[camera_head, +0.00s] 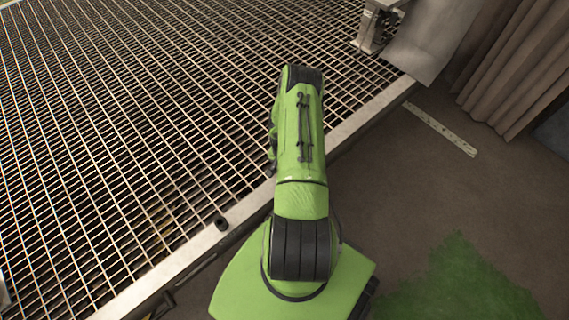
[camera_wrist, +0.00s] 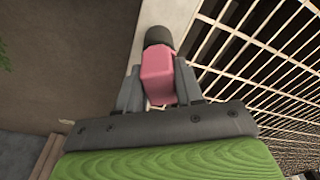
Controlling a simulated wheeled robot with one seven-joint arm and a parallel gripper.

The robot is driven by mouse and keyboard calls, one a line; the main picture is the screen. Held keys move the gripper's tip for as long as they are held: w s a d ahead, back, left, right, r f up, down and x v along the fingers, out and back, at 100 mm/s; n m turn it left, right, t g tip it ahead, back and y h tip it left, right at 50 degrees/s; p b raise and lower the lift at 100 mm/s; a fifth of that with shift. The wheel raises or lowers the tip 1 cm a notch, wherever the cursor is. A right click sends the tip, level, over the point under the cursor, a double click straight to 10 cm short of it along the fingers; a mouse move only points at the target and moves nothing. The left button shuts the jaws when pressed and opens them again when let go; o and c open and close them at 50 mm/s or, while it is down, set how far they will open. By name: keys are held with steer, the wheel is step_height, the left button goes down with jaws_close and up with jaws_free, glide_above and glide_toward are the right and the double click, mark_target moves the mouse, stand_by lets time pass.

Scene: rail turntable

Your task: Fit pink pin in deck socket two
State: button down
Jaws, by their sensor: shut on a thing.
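In the wrist view my gripper (camera_wrist: 158,88) is shut on the pink pin (camera_wrist: 157,72), one grey finger on each side of it. A dark round piece (camera_wrist: 158,36) shows at the pin's far end; I cannot tell whether it belongs to the pin or lies beyond it. Behind it is the pale rim (camera_wrist: 172,12) of the grated deck. In the head view my arm hides the pin and the gripper's fingertips. A small dark round fitting (camera_head: 221,223) sits on the deck's rim, left of my arm; I cannot tell whether it is a socket, or which one.
The metal grating (camera_head: 130,110) fills the left of the head view. A grey metal stand (camera_head: 371,30) is at the far rim, near a curtain (camera_head: 520,65). Brown floor with a pale strip (camera_head: 440,130) and a green patch (camera_head: 460,280) is open at right.

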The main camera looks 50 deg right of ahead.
steer(key=shift+f, duration=0.2)
steer(key=c, duration=0.6)
jaws_free()
steer(key=shift+c, duration=0.2)
step_height(320, 180, up, 16)
steer(key=a+p, duration=0.1)
steer(key=p, duration=0.4)
steer(key=shift+s+a+f+p, duration=0.2)
steer(key=shift+s+a+p, duration=0.1)
steer(key=shift+a+p, duration=0.1)
